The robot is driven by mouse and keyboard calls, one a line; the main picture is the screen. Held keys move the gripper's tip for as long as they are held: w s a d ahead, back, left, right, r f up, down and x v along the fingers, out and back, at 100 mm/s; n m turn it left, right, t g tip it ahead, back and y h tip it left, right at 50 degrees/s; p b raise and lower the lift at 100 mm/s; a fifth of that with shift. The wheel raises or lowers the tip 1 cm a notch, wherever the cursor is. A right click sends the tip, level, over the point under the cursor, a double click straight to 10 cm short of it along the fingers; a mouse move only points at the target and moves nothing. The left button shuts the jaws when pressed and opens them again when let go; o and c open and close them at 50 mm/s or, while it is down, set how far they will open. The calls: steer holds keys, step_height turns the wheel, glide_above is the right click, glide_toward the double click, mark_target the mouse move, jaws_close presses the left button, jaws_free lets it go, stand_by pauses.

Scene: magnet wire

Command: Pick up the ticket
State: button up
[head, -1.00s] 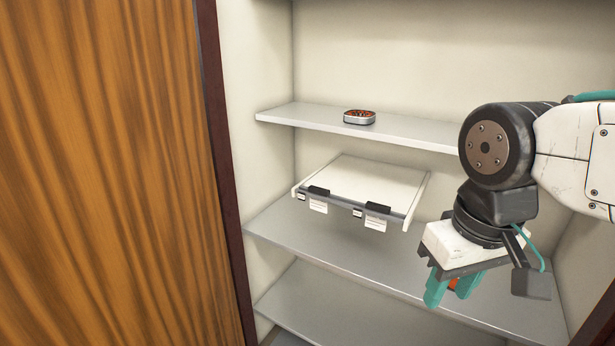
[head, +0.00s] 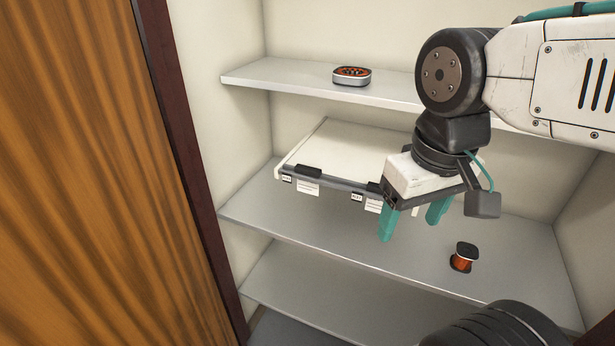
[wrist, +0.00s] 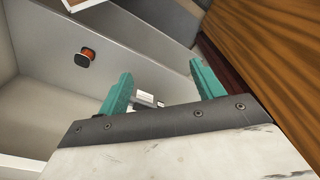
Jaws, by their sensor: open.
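Two white paper tickets hang from black clips on the front edge of a pale rack. The left ticket (head: 308,188) is in clear view. The right ticket (head: 373,205) is partly hidden behind my gripper. My gripper (head: 410,230) is open, its teal fingers pointing down, just right of the right ticket in the head view. I see no ticket held in it. In the wrist view, my gripper (wrist: 159,76) has a small white piece (wrist: 146,98) showing between its fingers; I cannot tell whether it is a ticket.
The rack (head: 340,145) is over the middle shelf (head: 330,225). A spool of orange wire (head: 462,258) stands on that shelf at right; it also shows in the wrist view (wrist: 86,57). A wooden door (head: 70,170) stands at left.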

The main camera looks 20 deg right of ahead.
steer(key=shift+w+d+f, duration=0.1)
steer(key=shift+w+f, duration=0.15)
steer(key=shift+f, duration=0.1)
steer(key=c, duration=0.4)
steer(key=n+t+y, duration=0.2)
steer(key=n+y, duration=0.1)
steer(key=n, duration=0.6)
glide_toward(313, 169)
steer(key=x, duration=0.8)
steer(key=shift+s, duration=0.1)
